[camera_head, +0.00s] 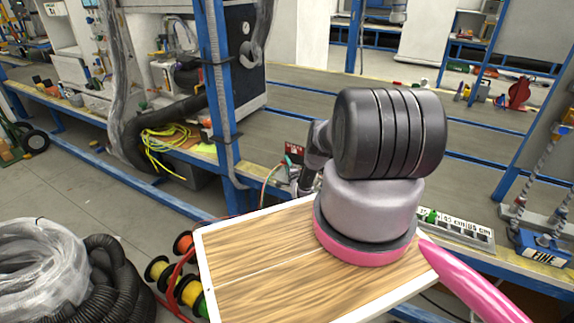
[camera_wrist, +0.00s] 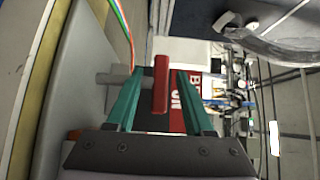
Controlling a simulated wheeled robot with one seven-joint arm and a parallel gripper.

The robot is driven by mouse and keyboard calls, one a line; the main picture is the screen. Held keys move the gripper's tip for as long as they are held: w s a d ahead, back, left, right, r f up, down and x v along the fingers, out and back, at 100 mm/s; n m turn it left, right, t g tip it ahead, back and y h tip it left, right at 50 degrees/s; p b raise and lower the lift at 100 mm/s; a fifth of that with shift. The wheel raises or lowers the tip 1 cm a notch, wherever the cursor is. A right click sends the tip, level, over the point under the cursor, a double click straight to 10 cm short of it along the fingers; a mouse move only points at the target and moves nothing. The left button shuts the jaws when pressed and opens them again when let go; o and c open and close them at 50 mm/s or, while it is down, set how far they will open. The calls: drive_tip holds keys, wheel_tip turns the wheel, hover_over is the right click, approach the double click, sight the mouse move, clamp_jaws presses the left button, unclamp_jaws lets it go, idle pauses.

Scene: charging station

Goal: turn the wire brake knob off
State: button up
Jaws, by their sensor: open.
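In the wrist view a red bar-shaped knob (camera_wrist: 161,84), which looks like the wire brake knob, stands upright in the picture in front of a dark panel. My gripper (camera_wrist: 160,76) has two green fingers, open, one on each side of the red bar. A gap shows between each finger and the bar, so I see no grip on it. A red label with white letters (camera_wrist: 190,95) is partly hidden behind the right finger.
Colored wires (camera_wrist: 122,22) run close by the left finger. In the head view a blue post (camera_head: 216,90) stands left of the arm, beside the long workbench (camera_head: 290,105). Wire spools (camera_head: 184,290) and black hose (camera_head: 105,275) lie lower left.

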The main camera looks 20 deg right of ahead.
drive_tip(key=shift+w, duration=0.15)
clamp_jaws()
drive_tip(key=shift+n+y, duration=0.8)
drive_tip(key=shift+y, duration=0.5)
unclamp_jaws()
